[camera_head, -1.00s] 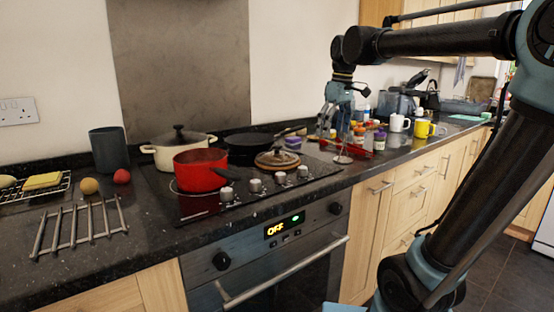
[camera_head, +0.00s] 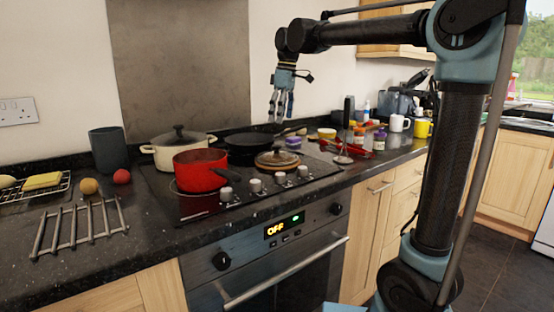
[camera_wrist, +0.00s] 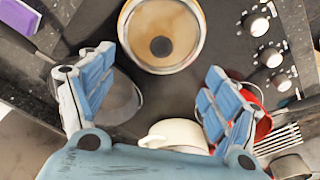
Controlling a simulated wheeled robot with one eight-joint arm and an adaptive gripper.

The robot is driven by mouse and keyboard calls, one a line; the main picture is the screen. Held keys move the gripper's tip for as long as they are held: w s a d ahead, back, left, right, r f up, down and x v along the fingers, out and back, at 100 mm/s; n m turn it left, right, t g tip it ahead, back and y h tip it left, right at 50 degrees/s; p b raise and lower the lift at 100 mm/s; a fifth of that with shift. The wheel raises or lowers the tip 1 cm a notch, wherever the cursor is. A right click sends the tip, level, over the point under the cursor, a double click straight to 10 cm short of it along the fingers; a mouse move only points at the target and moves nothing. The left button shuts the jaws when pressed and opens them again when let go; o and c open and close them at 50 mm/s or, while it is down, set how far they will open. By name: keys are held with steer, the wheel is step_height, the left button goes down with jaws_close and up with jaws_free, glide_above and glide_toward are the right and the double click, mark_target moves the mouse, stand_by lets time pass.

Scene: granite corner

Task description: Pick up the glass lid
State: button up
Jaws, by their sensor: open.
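The glass lid (camera_head: 277,160) is a round, brownish see-through disc with a pale metal rim and a dark knob on top. It lies on the black hob (camera_head: 190,205), near its right side, with the knob up. My gripper (camera_head: 281,112) is above the hob, pointing down, higher than the lid and apart from it. In the wrist view the lid (camera_wrist: 178,20) shows at the top centre, partly cut off by the frame edge. There my two blue-padded fingers (camera_wrist: 160,72) are spread wide with nothing between them, and the lid is beyond their tips.
A red saucepan (camera_head: 198,170), a cream pot (camera_head: 165,153) and a black frying pan (camera_head: 247,142) stand on the hob close to the lid. Hob knobs (camera_head: 279,178) line its front. A whisk (camera_head: 345,150), jars and mugs crowd the counter to the right.

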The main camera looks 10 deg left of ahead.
mark_target(277, 145)
steer(key=f, duration=0.4)
steer(key=a+f, duration=0.1)
steer(key=f, duration=0.6)
steer(key=shift+a+f, duration=0.25)
steer(key=shift+f, duration=0.05)
steer(key=c, duration=1.7)
steer(key=shift+c, duration=0.2)
